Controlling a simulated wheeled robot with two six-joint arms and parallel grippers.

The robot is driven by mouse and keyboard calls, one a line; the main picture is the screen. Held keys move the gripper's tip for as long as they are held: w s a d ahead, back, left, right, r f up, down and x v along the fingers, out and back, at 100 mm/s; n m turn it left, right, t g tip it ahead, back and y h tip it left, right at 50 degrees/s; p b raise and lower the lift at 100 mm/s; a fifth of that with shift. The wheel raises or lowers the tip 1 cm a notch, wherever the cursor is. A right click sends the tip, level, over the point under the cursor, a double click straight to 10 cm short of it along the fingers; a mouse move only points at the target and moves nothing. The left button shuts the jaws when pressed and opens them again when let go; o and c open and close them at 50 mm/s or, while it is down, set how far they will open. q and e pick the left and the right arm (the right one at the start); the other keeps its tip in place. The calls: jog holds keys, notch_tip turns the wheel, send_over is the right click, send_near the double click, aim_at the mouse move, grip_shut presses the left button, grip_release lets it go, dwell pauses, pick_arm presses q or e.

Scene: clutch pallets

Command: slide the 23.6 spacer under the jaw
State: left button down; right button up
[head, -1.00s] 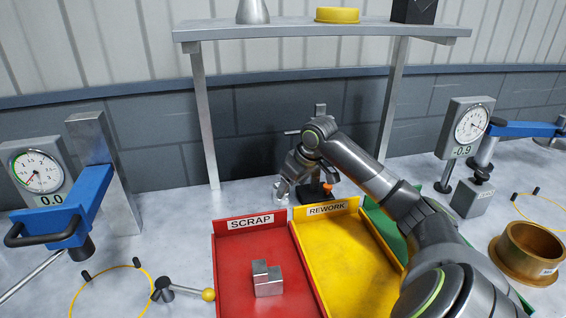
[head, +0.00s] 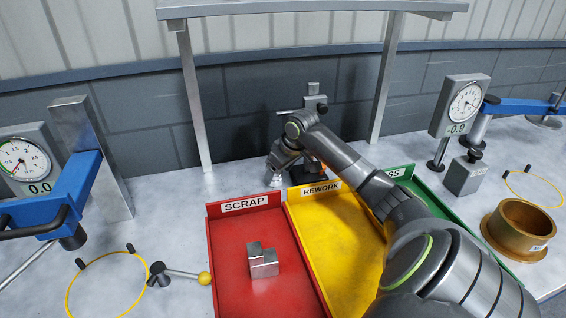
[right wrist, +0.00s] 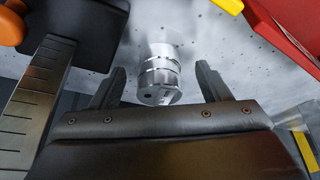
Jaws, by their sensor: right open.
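A silver stepped metal cylinder (right wrist: 160,72), possibly the spacer, stands on the grey bench; I cannot read a 23.6 mark on it. My right gripper (right wrist: 161,69) is open, with one finger on each side of the cylinder and visible gaps to both. In the head view the right gripper (head: 274,172) is low behind the trays, and the cylinder (head: 275,183) shows small below it. A gauge with an upright post (head: 314,90) stands just behind; its graduated column (right wrist: 38,95) is at left in the wrist view. Its jaw is not clearly seen. My left gripper is out of view.
Red SCRAP tray (head: 225,245) holds a stepped metal part (head: 262,262); yellow REWORK tray (head: 335,225) and a green tray (head: 430,188) adjoin it. Dial gauges stand left (head: 22,160) and right (head: 462,105). A brass ring (head: 520,230) sits at right. A shelf (head: 310,8) is overhead.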

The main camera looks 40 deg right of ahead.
jog(key=shift+x, duration=1.15)
